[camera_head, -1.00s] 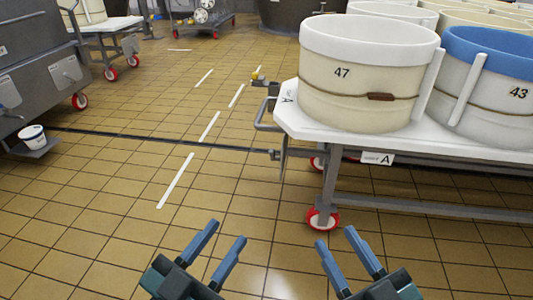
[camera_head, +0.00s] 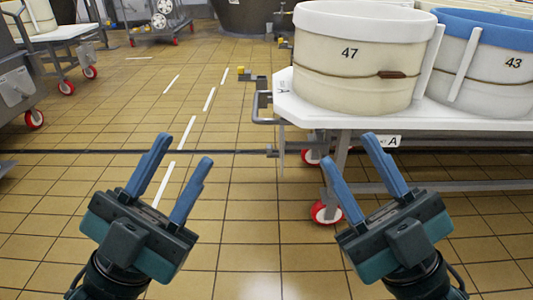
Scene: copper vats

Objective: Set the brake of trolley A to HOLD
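Trolley A (camera_head: 440,134), a white-topped trolley on a grey frame with red-rimmed wheels, stands at the right in the head view. A thin upright grey plate (camera_head: 281,150) hangs below that end. I cannot tell which part is the brake or how it is set. My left gripper (camera_head: 184,150) is open and empty over the floor. My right gripper (camera_head: 348,150) is open and empty, appearing in front of the trolley's lower frame.
Tub 47 (camera_head: 350,53) and blue-rimmed tub 43 (camera_head: 490,70) stand on the trolley. A red-rimmed wheel (camera_head: 325,212) is near my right gripper. A dark floor strip (camera_head: 90,151) crosses the tiles. Grey equipment (camera_head: 15,85) is at the left. The floor between is clear.

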